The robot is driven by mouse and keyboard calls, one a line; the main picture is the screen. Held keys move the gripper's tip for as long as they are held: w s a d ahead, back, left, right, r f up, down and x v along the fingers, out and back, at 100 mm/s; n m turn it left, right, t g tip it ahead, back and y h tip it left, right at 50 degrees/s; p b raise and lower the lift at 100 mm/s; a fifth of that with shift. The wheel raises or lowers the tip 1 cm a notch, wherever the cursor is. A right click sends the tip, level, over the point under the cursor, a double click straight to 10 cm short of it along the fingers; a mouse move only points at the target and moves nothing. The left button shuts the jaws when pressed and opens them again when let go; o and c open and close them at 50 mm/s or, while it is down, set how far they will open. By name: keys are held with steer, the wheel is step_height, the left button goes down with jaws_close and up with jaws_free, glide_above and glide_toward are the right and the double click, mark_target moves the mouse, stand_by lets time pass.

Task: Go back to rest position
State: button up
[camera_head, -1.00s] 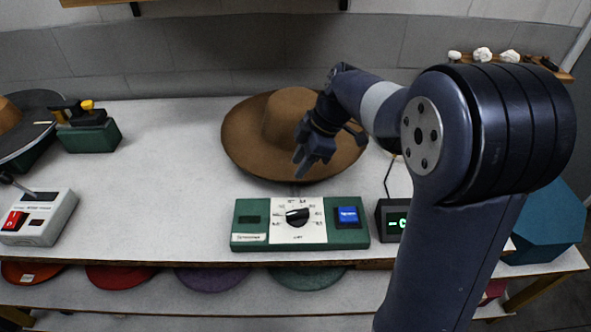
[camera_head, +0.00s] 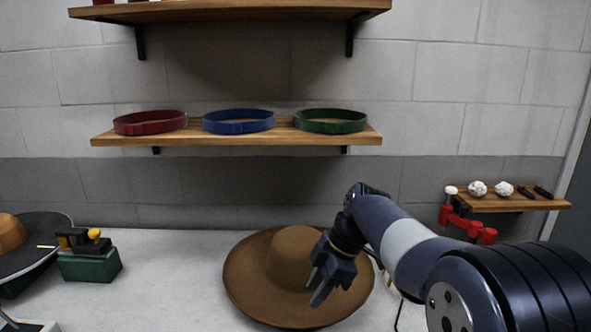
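My gripper (camera_head: 322,286) hangs in front of the right part of the brown wide-brimmed hat (camera_head: 262,292), pointing down and to the left. Nothing shows between its fingers. Its fingers are small and dark here, and I cannot tell whether they are open or shut. The hat sits on the white worktable (camera_head: 165,290). My arm reaches in from the lower right and covers part of the hat's right side.
A wall shelf (camera_head: 240,139) holds a red band (camera_head: 150,124), a blue band (camera_head: 238,123) and a green band (camera_head: 330,122). A green box (camera_head: 92,265) and a dark hat (camera_head: 30,250) stand at left. A small shelf (camera_head: 520,203) hangs at right.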

mark_target(295, 322)
steer(key=x, duration=0.9)
steer(key=shift+a+f+p, duration=0.15)
steer(key=shift+f+p, duration=0.1)
steer(key=shift+p, duration=0.1)
steer(key=shift+r, duration=0.3)
steer(key=shift+f, duration=0.15)
steer(key=shift+f, duration=0.2)
steer(key=v, duration=1)
steer(key=x, duration=1)
steer(key=shift+f, duration=0.1)
step_height(295, 322, up, 15)
steer(key=p, duration=1)
steer(key=shift+p, duration=0.4)
steer(key=shift+f, duration=0.1)
